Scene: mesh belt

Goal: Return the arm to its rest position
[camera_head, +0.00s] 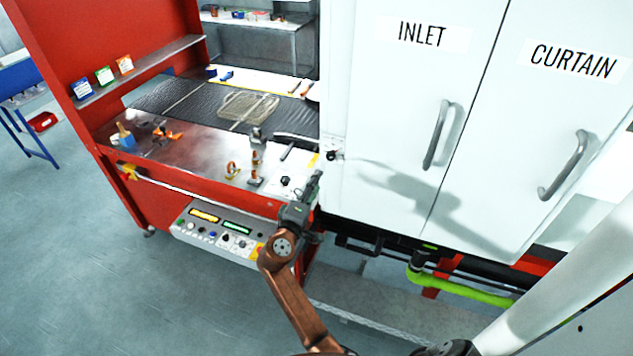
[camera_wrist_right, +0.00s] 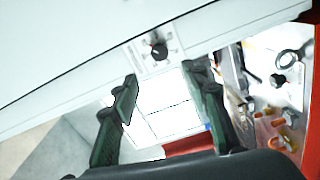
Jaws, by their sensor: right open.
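My right arm, with copper-coloured links, reaches up from the bottom of the head view. Its dark gripper (camera_head: 308,192) is near the front right corner of the metal worktop (camera_head: 195,150), beside the white cabinet (camera_head: 400,130). In the wrist view the right gripper (camera_wrist_right: 162,85) has its two green-grey fingers spread wide, with nothing between them. I cannot tell its exact height above the worktop edge. My left gripper is not in view.
A control panel (camera_head: 218,231) is on the machine's red front, left of my forearm. A wire basket (camera_head: 249,106) rests on the dark mesh belt (camera_head: 178,97). Small fittings stand on the worktop near the gripper. Cabinet handles (camera_head: 437,135) stick out at right. Open floor lies at left.

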